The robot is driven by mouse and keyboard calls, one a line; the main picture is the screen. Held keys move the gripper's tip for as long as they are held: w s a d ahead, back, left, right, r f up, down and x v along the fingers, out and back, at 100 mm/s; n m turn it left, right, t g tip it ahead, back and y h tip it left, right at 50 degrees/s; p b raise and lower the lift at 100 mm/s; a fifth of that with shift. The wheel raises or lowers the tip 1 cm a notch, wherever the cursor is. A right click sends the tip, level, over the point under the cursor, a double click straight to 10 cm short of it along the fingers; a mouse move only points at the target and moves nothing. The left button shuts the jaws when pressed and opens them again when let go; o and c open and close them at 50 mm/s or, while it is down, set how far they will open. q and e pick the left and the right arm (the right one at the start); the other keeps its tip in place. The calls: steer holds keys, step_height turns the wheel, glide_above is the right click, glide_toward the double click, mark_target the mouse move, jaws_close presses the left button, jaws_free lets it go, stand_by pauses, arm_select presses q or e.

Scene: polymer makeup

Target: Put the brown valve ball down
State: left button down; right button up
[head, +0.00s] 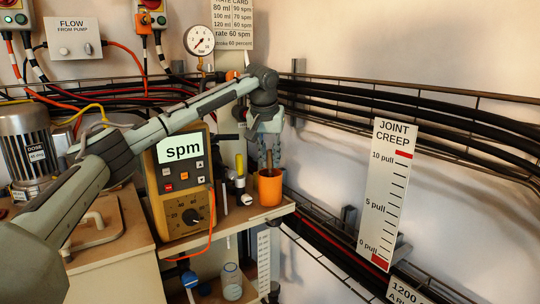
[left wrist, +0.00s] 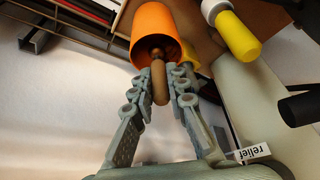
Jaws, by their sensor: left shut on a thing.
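My left gripper (head: 266,150) points down over an orange cup (head: 269,188) near the right end of the bench. In the left wrist view, its two fingers (left wrist: 160,76) stand on either side of a brown, rounded, elongated piece (left wrist: 159,90), which I take to be the brown valve ball, and are shut on it. The far end of the brown piece reaches into the open mouth of the orange cup (left wrist: 155,22). Whether it touches the cup's inside cannot be told. The head view barely shows the piece between fingers and cup. My right gripper is not in view.
A yellow-handled fitting (head: 240,172) stands close left of the cup. The yellow spm box (head: 182,185) is farther left. Black cables (head: 420,120) on wire racks and the joint creep scale (head: 388,195) are on the wall to the right. The bench edge lies just beyond the cup.

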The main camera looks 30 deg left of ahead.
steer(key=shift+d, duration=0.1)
arm_select(q)
steer(key=c, duration=1.4)
jaws_free()
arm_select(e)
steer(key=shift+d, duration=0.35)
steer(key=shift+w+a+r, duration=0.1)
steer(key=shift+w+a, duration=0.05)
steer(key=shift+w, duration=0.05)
arm_select(q)
steer(key=shift+r, duration=0.25)
step_height(320, 180, up, 6)
steer(key=shift+f, duration=0.15)
steer(key=shift+r, duration=0.45)
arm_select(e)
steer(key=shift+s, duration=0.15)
